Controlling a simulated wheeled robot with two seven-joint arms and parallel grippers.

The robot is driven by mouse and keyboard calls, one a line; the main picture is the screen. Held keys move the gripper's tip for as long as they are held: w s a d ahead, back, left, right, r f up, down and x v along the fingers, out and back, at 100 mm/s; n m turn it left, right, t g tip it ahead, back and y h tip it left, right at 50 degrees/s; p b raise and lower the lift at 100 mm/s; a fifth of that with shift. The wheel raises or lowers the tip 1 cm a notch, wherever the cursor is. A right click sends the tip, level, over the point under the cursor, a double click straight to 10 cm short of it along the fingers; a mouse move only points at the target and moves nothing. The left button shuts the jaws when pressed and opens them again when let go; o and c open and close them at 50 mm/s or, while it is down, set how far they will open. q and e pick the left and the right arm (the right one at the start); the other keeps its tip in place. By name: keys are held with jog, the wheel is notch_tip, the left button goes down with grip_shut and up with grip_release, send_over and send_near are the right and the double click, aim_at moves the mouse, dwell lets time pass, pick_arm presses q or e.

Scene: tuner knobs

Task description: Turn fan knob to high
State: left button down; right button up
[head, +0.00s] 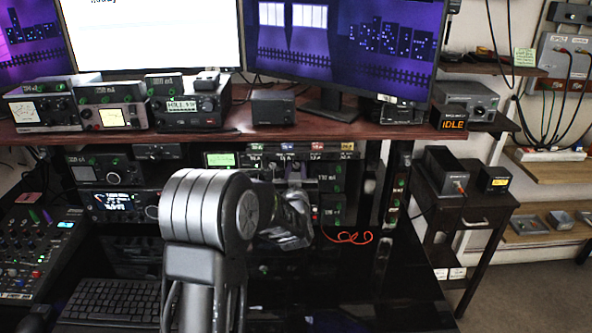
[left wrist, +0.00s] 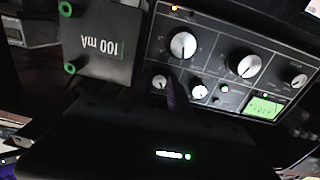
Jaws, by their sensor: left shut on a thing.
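In the left wrist view a black tuner panel (left wrist: 214,62) carries two large silver-faced knobs, one left (left wrist: 183,45) and one right (left wrist: 243,65). Smaller knobs sit below them (left wrist: 160,82), beside them (left wrist: 199,91) and at the right end (left wrist: 298,80). No fan label can be read. My left gripper (left wrist: 177,98) reaches the lower row of small knobs and is shut on a knob there, mostly hidden between the fingers. In the head view my left gripper (head: 290,222) is at the under-shelf gear, and my arm hides much of the panel. My right gripper is not in view.
A black box marked 100 mA (left wrist: 104,45) stands close beside the panel. A green display (left wrist: 263,107) is on the panel. In the head view, a wooden shelf (head: 225,128) runs above, a red cable (head: 347,238) lies to the right, and a keyboard (head: 108,298) is lower left.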

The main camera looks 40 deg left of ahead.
pick_arm(q)
jog(key=shift+m, duration=0.4)
jog(key=m+p, duration=0.1)
jog(key=m, duration=0.2)
jog(key=shift+r, duration=0.1)
jog(key=m+p, duration=0.1)
jog(key=m, duration=0.2)
jog(key=shift+m+p, duration=0.4)
jog(key=m+p, duration=0.2)
jog(key=m, duration=0.3)
jog(key=shift+r+g+p, duration=0.15)
jog(key=shift+g+p, duration=0.15)
jog(key=shift+p, duration=0.1)
jog(key=shift+m+p, duration=0.7)
jog(key=shift+m, duration=0.8)
jog(key=c, duration=1.3)
grip_release()
jog(key=shift+o, duration=0.2)
